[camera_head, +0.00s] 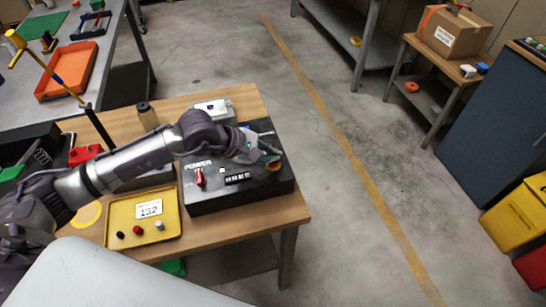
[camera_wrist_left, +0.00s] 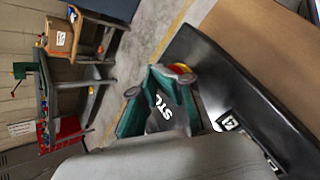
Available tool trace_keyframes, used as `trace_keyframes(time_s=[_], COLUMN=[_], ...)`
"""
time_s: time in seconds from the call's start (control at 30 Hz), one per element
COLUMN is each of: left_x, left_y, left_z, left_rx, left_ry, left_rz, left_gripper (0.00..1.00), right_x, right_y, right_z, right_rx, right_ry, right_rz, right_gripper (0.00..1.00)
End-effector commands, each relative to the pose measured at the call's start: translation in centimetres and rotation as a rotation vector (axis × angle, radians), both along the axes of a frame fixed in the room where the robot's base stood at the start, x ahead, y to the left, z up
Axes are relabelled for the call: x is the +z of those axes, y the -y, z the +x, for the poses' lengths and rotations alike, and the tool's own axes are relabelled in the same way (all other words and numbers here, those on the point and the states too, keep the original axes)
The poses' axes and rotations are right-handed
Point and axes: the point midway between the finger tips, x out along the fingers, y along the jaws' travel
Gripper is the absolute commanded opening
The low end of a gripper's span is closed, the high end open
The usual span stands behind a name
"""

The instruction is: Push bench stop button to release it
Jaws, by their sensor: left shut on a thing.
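A black control box (camera_head: 215,203) marked POWER sits on the wooden bench (camera_head: 220,228). It has a red switch (camera_head: 199,178) and a small row of markings on its top. My left gripper (camera_head: 268,155) is low over the box's right part. In the left wrist view, a red and yellow stop button (camera_wrist_left: 181,70) shows at the fingertips, with white letters "STO" beside it. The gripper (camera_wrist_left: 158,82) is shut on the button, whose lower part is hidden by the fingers. In the head view the fingers largely cover the button. My right gripper is not in view.
A yellow tray (camera_head: 120,235) labelled 132 with small knobs lies left of the box. A grey case (camera_head: 212,109) stands behind it. An orange tray (camera_head: 68,70) is on the far left table. Open floor (camera_head: 330,200) lies right of the bench.

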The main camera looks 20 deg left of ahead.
Motion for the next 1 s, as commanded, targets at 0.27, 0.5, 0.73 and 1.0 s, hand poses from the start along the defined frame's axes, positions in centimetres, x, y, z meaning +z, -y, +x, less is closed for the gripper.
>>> trace_keyframes(time_s=[0.27,0.5,0.73,1.0], left_x=[-1.0,-0.4,2.1,5.2], left_y=[-0.7,-0.8,-0.7,-0.5], left_z=[-0.2,-0.2,-0.1,0.0], left_rx=[0.005,0.006,0.006,0.003], left_ry=[-0.024,-0.022,-0.017,-0.011], left_rz=[0.019,0.020,0.017,0.010], left_gripper=[0.00,0.00,0.00,0.00], right_x=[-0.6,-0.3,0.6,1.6], right_y=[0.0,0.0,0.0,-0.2], right_z=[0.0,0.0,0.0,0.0], right_rx=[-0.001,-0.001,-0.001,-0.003], right_ry=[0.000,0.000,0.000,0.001], right_rz=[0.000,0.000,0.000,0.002], right_gripper=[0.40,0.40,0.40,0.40])
